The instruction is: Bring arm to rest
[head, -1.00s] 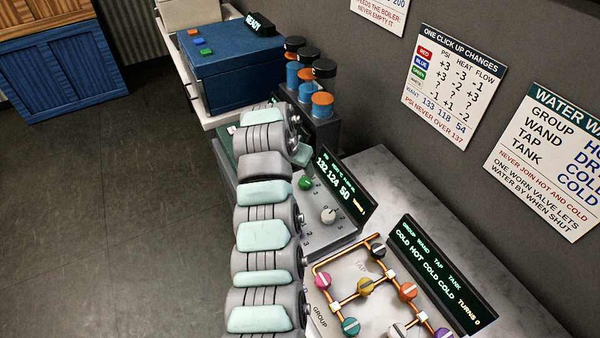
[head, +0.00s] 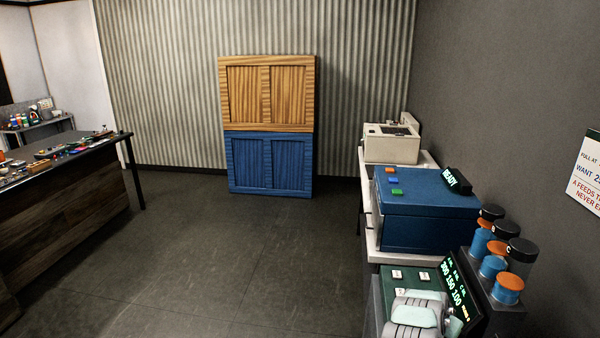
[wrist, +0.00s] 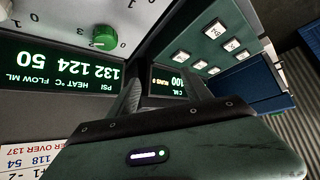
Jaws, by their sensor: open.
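In the wrist view my gripper (wrist: 168,82) shows as a teal housing with dark fingers pointing up the picture. Its fingers are apart, with nothing seen held between them. A green panel with white-labelled buttons (wrist: 205,55) and a small lit display (wrist: 166,82) lies beyond the fingers. To the left is an upside-down display (wrist: 60,80) reading 132 124 50, with a green knob (wrist: 104,38) above it.
A blue box (head: 425,215) with a READY sign stands along the right wall, a cream machine (head: 391,145) behind it. Orange-topped blue canisters (head: 493,262) stand near the arm. A cluttered table (head: 70,150) is at left. The floor (head: 240,260) between is clear.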

